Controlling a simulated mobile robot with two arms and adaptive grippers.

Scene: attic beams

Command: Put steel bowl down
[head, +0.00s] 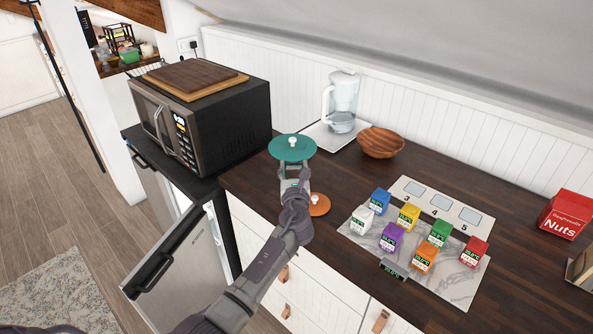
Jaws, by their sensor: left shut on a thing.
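No steel bowl can be made out in the head view. My left gripper (292,170) reaches over the counter's front left part. It is shut at a round teal lid (285,153) with a white knob. The gripper is just below the lid in the picture, and its fingertips are partly hidden by it. Whether a bowl is under the lid cannot be seen. An orange disc (320,207) with a knob lies on the dark wooden counter (255,187), just right of my gripper. My right gripper is not in view.
A microwave (228,118) with boards on top stands left. A water jug (342,98) and a wooden bowl (381,141) stand behind. A red nuts box (566,214) is far right. An appliance door (180,265) hangs open.

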